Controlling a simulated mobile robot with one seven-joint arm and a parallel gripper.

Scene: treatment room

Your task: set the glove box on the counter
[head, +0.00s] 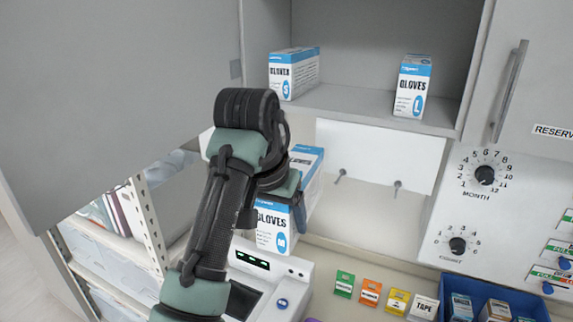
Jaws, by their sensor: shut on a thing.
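A white and blue glove box marked M (273,238) is held in my gripper (290,200), below the open cabinet. My gripper is shut on it, and my arm hides part of the box and most of the fingers. The box is slightly tilted in the picture, and its lower end shows just behind a white device. The beige counter (372,262) runs below and to the right of the box. I cannot tell whether the box touches the counter.
Glove boxes marked S (294,73) and L (411,86) stand on the cabinet shelf (350,99). The white device (285,270), small coloured label cards (370,291) and a blue bin (490,296) occupy the counter front. An open cabinet door (110,90) hangs at left.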

